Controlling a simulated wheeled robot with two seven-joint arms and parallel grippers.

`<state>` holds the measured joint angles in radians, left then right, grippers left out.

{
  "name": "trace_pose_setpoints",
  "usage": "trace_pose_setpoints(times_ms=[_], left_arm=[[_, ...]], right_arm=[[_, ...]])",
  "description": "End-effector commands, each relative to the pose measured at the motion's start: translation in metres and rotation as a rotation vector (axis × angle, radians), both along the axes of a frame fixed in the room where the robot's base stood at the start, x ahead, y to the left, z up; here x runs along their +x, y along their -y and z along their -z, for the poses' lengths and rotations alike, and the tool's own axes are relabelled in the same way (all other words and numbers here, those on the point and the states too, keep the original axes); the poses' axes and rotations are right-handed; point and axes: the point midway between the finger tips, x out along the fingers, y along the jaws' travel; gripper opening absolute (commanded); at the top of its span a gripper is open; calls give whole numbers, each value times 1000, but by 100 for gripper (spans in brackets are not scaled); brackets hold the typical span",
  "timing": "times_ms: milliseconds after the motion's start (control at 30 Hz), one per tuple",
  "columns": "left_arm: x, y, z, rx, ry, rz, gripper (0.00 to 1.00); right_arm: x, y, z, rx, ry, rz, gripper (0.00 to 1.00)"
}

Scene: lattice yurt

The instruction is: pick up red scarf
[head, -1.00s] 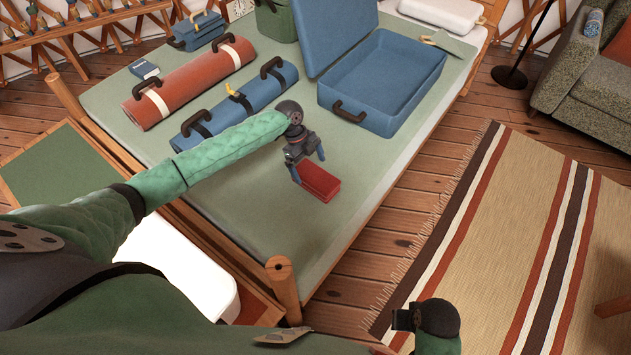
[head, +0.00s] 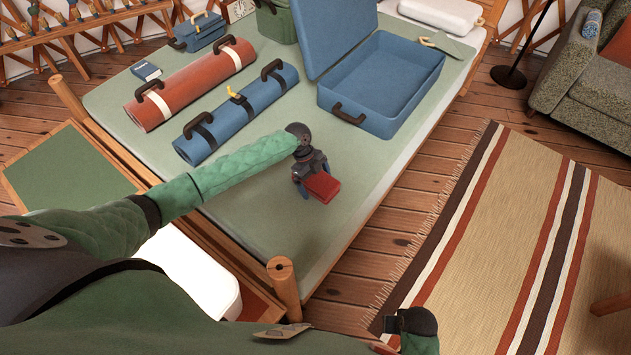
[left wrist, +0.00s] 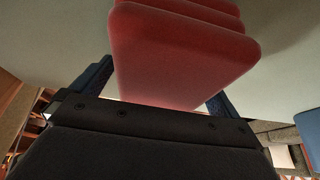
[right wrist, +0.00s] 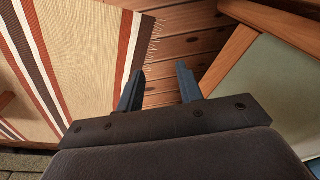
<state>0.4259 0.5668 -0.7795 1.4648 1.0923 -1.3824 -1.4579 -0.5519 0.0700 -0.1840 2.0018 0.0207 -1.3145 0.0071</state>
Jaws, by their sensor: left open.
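The red scarf (head: 323,187), a folded block, is on the green bed cover near its right edge, partly hidden by my left gripper. In the left wrist view the scarf (left wrist: 180,55) shows large, with stacked folds, between the fingers. My left gripper (head: 313,183) is open, with one finger on each side of the scarf. The left wrist view shows a gap beside the left finger; contact on the right side is unclear. My right gripper (right wrist: 160,76) is open and empty, away from the scarf, above the wooden floor by the bed.
An open blue suitcase (head: 393,75) stands behind the scarf on the bed. A blue roll (head: 235,115), a red roll (head: 190,85) and a dark blue book (head: 146,71) lie further left. A wooden bedpost (head: 284,283) stands in front. The cover around the scarf is clear.

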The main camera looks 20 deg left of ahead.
Motion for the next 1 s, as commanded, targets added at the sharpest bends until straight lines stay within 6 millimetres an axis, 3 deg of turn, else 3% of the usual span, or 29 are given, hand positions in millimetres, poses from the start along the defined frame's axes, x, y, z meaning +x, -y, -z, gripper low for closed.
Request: trace_pose_setpoints(times_ms=[100,367,767,1000], left_arm=[[0,0,0,0,0,0,100],[0,0,0,0,0,0,49],[1,0,-7,-1,2,0,48],[1,0,-39,-1,4,2,48]], right_arm=[[0,0,0,0,0,0,36],[0,0,-1,0,1,0,36],[-2,0,0,-2,-11,-2,36],[2,-3,-57,10,7,0,36]])
